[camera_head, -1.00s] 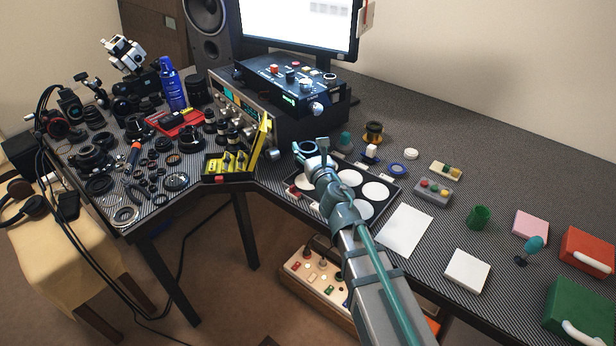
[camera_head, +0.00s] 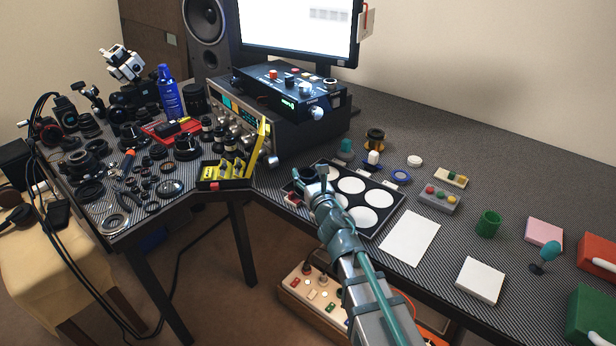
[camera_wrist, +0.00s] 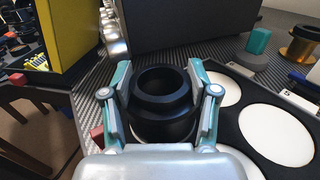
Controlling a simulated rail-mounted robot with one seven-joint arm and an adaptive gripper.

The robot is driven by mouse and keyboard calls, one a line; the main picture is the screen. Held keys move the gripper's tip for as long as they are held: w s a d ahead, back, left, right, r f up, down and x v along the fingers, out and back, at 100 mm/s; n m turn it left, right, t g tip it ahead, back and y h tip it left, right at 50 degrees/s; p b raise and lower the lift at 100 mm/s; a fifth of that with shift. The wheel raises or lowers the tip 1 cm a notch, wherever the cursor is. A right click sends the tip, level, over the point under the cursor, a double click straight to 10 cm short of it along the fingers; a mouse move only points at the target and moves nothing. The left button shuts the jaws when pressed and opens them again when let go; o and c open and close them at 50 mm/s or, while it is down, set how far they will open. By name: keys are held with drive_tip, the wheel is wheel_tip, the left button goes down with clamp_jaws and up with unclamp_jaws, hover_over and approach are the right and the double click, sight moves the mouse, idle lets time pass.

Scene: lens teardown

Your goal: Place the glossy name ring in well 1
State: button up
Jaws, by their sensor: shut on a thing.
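My gripper (camera_head: 310,178) is over the left part of the black well tray (camera_head: 393,207). In the wrist view my gripper (camera_wrist: 164,95) is shut on a black ring-shaped part (camera_wrist: 162,80), with one finger on each side. The part is upright, with its round opening facing up. It has a narrower upper rim and a wider dark body below. The tray (camera_wrist: 250,92) has large white round wells. The well under the part is hidden by the part and my gripper, and I cannot tell whether the part touches the tray.
A yellow bin (camera_head: 225,172) stands left of the tray, close to my gripper. Stacked equipment (camera_head: 285,95) stands behind. A teal piece (camera_head: 345,146) and a brass-coloured spool (camera_head: 374,138) stand beyond the tray. A white sheet (camera_head: 410,238) lies to its right.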

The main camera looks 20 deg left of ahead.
drive_tip(key=shift+f, duration=0.1)
drive_tip(key=o, duration=1.4)
